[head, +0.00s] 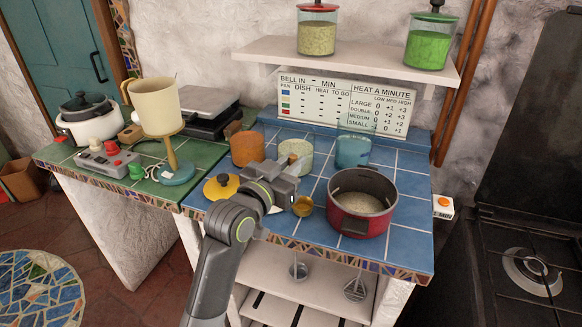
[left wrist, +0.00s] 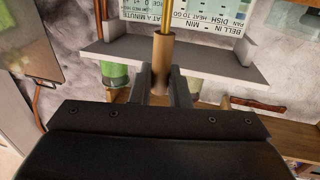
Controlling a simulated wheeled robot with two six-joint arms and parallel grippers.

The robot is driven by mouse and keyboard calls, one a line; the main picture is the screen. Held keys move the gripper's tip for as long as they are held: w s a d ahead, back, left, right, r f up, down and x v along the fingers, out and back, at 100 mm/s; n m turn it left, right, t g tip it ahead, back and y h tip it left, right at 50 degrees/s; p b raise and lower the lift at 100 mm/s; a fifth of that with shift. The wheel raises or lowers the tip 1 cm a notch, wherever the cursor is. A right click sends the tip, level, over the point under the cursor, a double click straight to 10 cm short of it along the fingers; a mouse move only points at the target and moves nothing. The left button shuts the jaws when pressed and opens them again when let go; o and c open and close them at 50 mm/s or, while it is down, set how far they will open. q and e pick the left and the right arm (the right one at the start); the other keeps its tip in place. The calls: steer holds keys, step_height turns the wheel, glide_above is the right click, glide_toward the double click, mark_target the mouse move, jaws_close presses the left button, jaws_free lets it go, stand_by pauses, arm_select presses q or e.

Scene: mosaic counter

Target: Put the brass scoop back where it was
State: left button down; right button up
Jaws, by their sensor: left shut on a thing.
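My left gripper (head: 290,186) is over the blue-tiled counter (head: 315,230), in front of the jars. It is shut on the brass scoop, whose small round bowl (head: 303,206) shows just right of the jaws in the head view. In the left wrist view the scoop's brownish handle (left wrist: 162,62) stands between the two fingers (left wrist: 160,90), with a thin brass rod running up out of the picture. I cannot tell whether the bowl touches the counter. My right gripper is not in view.
A red pot (head: 357,226) with pale contents stands right of the scoop. Behind the gripper are an orange jar (head: 247,149), a pale-filled jar (head: 295,150) and a blue jar (head: 352,152). A yellow lid (head: 216,190) lies left. Utensils (head: 355,290) hang below the counter's front edge.

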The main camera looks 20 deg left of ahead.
arm_select(q)
steer(key=shift+f, duration=0.25)
steer(key=shift+f, duration=0.15)
steer(key=c, duration=1.4)
jaws_free()
steer(key=shift+r, duration=0.2)
steer(key=b+v, duration=0.1)
steer(key=v, duration=1.1)
steer(key=shift+s+f, duration=0.1)
steer(key=shift+f, duration=0.05)
